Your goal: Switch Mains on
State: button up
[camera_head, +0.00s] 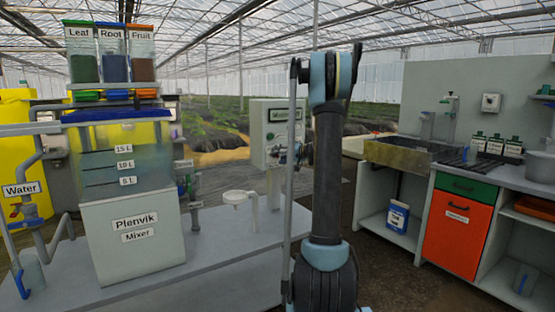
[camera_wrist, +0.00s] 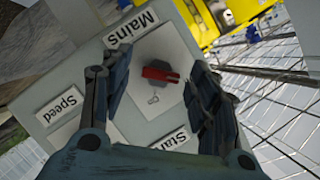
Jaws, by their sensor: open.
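The control panel box (camera_head: 263,135) stands at the centre in the head view, partly hidden behind my arm. In the wrist view its grey face (camera_wrist: 70,85) appears rotated, with a "Mains" label (camera_wrist: 132,28) beside a red rotary switch handle (camera_wrist: 160,74) on a white plate. My gripper (camera_wrist: 154,76) is open, its dark fingers on either side of the red handle with gaps visible. Whether the fingertips reach the handle's depth cannot be told. In the head view my gripper (camera_head: 284,153) is at the box's front, small and partly hidden.
"Speed" (camera_wrist: 59,104) and partly hidden "Start" (camera_wrist: 172,140) labels are close to my fingers on the same panel. The Plenvik mixer tank (camera_head: 125,225) stands at left on the grey skid. A white funnel-like part (camera_head: 240,197) is below the box. A sink bench (camera_head: 410,152) is at right.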

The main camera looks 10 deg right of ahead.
jog(key=shift+w+a+f, duration=0.15)
jog(key=shift+w+a, duration=0.2)
jog(key=c, duration=1.1)
jog(key=shift+o, duration=0.2)
